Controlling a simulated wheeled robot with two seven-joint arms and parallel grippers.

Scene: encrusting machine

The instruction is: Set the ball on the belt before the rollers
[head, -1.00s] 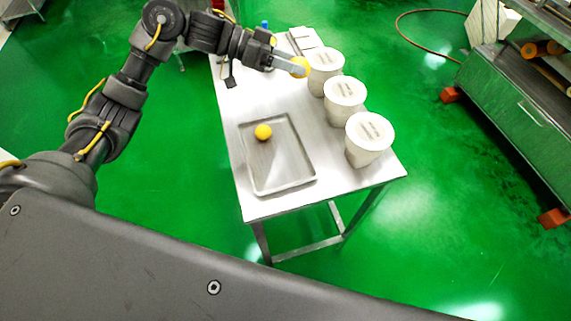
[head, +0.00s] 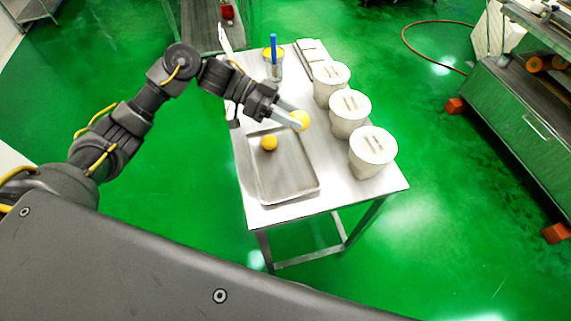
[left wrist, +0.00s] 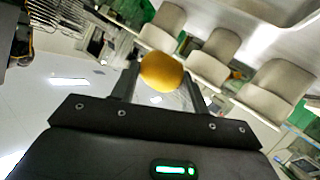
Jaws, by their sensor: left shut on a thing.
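My left gripper (head: 290,114) is shut on a yellow ball (head: 301,120) and holds it over the table, between the tray and the white tubs. In the left wrist view the same ball (left wrist: 162,71) sits between the two fingers. A second yellow ball (head: 269,143) lies in the metal tray (head: 290,191). Orange-brown rollers (head: 538,63) show on a machine at the right edge. I cannot make out the belt there. My right gripper is not in view.
Three lidded white tubs (head: 372,150) stand along the table's right side. A cup with a blue-handled tool (head: 274,60) stands at the back. Green floor lies open between the table (head: 330,190) and the machine's green cabinet (head: 510,105). A red hose (head: 415,50) lies on the floor.

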